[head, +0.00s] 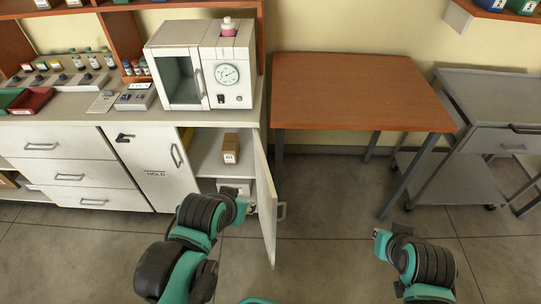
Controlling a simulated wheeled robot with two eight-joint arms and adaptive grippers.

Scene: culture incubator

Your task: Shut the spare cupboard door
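The open cupboard door (265,195) is a white panel hinged at the right end of the low counter, standing out toward me. Its handle (281,211) shows on its right face. My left gripper (249,200) is in front of the open cupboard, just left of the door; I cannot tell if it touches the door, and its fingers are too small to read. My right gripper (380,238) is over the floor, well right of the door, with its fingers unclear. Inside the cupboard, a brown box (231,148) stands on a shelf (208,160).
A closed door marked HOLD (155,173) and drawers (70,177) are left of the opening. A white incubator (205,65) stands on the counter above. An orange-topped table (355,90) and grey cart (490,100) are on the right. Floor right of the door is clear.

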